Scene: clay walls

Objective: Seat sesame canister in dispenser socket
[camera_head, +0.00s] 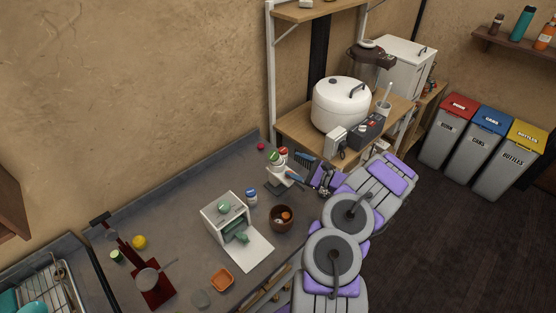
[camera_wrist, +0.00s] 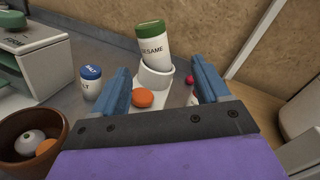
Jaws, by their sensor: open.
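The sesame canister (camera_wrist: 153,46) has a white body and a green lid. In the wrist view it leans slightly left, with its lower end at the mouth of the white round dispenser socket (camera_wrist: 153,80). I cannot tell how deep it sits. In the head view the canister's green lid (camera_head: 273,157) shows above the white dispenser (camera_head: 284,176). My gripper (camera_wrist: 160,70) is open, its blue fingers apart on either side of the line to the canister, with no contact visible. In the head view my gripper (camera_head: 309,170) is just right of the dispenser.
A blue-lidded salt canister (camera_wrist: 91,82) stands left of the dispenser. A brown bowl (camera_head: 281,224) with small items is in front, near a white machine (camera_head: 226,217). An orange disc (camera_wrist: 144,98) lies before the socket. The wall is close behind.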

